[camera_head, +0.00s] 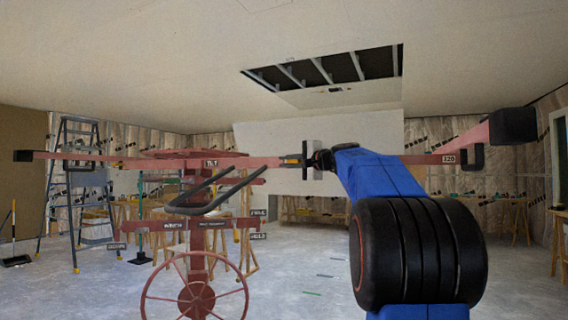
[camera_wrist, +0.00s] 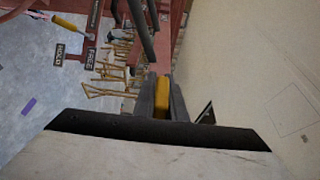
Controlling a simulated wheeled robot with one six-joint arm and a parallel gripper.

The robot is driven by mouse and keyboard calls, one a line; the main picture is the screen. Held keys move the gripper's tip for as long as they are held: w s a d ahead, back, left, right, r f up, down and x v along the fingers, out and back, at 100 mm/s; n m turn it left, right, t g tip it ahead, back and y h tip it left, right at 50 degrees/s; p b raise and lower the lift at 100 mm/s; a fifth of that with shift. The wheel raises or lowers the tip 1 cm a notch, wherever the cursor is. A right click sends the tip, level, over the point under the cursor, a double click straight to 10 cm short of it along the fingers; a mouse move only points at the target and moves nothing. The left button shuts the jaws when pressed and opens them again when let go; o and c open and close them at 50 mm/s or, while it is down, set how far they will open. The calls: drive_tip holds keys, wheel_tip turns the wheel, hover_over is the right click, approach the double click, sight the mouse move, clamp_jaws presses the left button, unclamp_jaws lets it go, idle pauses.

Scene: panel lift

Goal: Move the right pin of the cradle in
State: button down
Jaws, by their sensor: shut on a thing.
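The red cradle of the lift has a long cross arm (camera_head: 420,159) running to the right, with a plate marked "320" and a black end block (camera_head: 513,125). My gripper (camera_head: 306,160) is at the middle of the cradle, at the end of my blue arm. It is shut on a small yellow piece, which looks like the pin's grip. In the wrist view the yellow piece (camera_wrist: 162,97) sits between the two dark fingers. How far the pin sits in its bar is hidden by the gripper.
A red handwheel (camera_head: 195,298) and black handlebars (camera_head: 213,193) stand left of my arm. Labels FREE and HOLD (camera_wrist: 62,51) hang on the lift. A white panel (camera_head: 270,140) is behind the gripper. A ladder (camera_head: 80,190) stands left. The ceiling has an open bay (camera_head: 330,70).

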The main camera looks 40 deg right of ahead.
drive_tip(key=c, duration=1.8)
unclamp_jaws()
drive_tip(key=s+d, duration=0.2)
drive_tip(key=s, duration=1.5)
drive_tip(key=shift+d, duration=0.4)
